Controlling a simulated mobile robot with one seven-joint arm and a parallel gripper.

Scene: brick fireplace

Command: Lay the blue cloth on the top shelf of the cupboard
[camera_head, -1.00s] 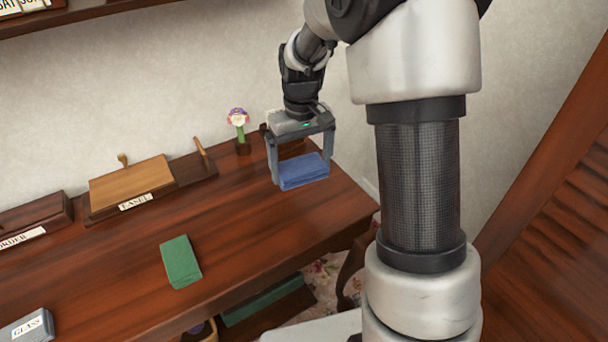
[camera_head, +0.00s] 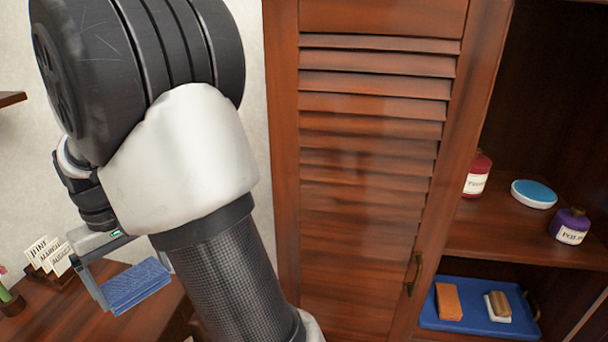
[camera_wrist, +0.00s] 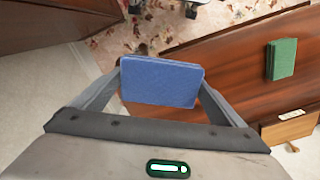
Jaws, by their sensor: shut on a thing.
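The folded blue cloth (camera_head: 136,285) is in my gripper (camera_head: 130,288) at the lower left of the head view, above the desk end. The wrist view shows the blue cloth (camera_wrist: 160,82) between the two fingers of my gripper (camera_wrist: 160,88), which is shut on it. The cupboard (camera_head: 480,235) stands at the right of the head view with its louvred door (camera_head: 370,150) swung open. Two of its shelves show; the upper visible shelf (camera_head: 490,240) holds a red bottle, a blue-topped round dish and a purple bottle. Whether a higher shelf exists is out of view.
A blue tray (camera_head: 455,318) with an orange block and a soap-like bar sits on the lower shelf. The open door stands between my gripper and the shelves. A card holder (camera_head: 58,275) is on the desk (camera_head: 40,318). A green cloth (camera_wrist: 281,59) lies there in the wrist view.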

